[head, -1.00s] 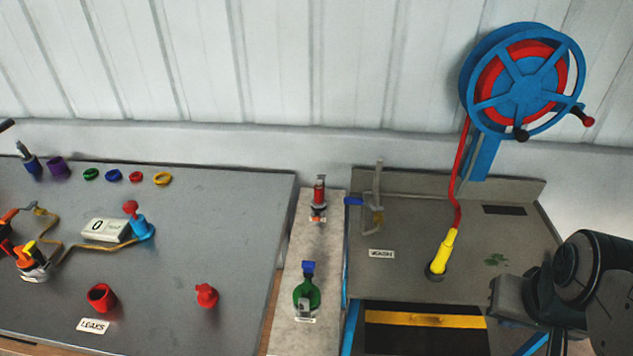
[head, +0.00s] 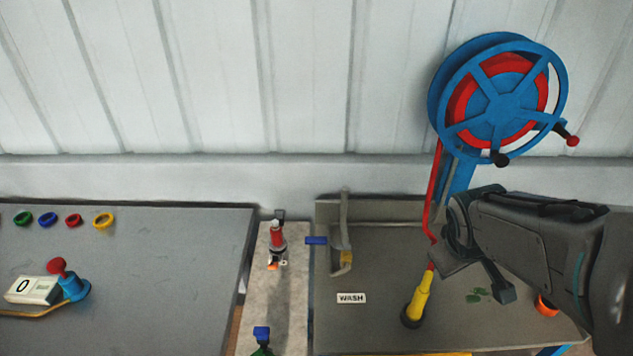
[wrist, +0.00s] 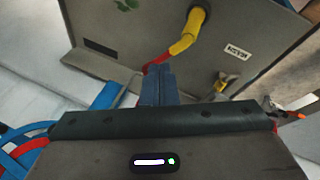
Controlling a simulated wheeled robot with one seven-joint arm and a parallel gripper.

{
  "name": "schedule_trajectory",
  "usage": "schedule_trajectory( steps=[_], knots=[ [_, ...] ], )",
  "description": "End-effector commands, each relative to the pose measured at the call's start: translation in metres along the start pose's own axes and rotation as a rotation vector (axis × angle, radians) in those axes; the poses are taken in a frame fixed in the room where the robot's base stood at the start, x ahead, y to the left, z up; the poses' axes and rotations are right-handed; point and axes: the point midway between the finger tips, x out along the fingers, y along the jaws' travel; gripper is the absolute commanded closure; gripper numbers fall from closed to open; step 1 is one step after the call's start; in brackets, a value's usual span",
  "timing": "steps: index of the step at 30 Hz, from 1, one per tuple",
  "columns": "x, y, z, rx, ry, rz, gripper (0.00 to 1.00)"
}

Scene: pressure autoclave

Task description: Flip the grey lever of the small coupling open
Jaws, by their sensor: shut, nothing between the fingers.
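A small red coupling (head: 277,238) stands upright on a narrow pale shelf, with a dark grey lever-like part at its top and an orange piece at its foot. Its lever's position is too small to tell. A green coupling with a blue top (head: 262,335) is cut off by the bottom edge of the head view. My gripper (head: 504,291) hangs over the right side of the wash bench, well right of both couplings and touching neither. In the wrist view its fingers (wrist: 158,72) are together and empty.
The wash bench (head: 385,270) holds a yellow nozzle (head: 418,298) on a red hose from the blue reel (head: 500,95). A tap with a blue handle (head: 316,240) stands between my gripper and the red coupling. The left bench (head: 150,270) carries several coloured rings.

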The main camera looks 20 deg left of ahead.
Motion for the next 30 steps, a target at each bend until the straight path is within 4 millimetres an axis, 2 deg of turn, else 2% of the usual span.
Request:
schedule_trajectory(
  steps=[1,6,9,14,17,21,24,30],
  knots=[
    [0.018,-0.006,-0.016,-0.100,0.015,-0.011,1.00],
    [0.065,-0.036,-0.073,-0.443,0.134,-0.053,1.00],
    [0.087,-0.062,-0.105,-0.624,0.239,-0.090,1.00],
    [0.110,-0.113,-0.156,-0.869,0.462,-0.154,1.00],
    [0.113,-0.146,-0.185,-0.985,0.633,-0.184,1.00],
    [0.102,-0.182,-0.221,-1.089,0.873,-0.196,1.00],
    [0.091,-0.197,-0.239,-1.124,1.012,-0.187,1.00],
    [0.074,-0.209,-0.257,-1.147,1.159,-0.163,1.00]
  ],
)
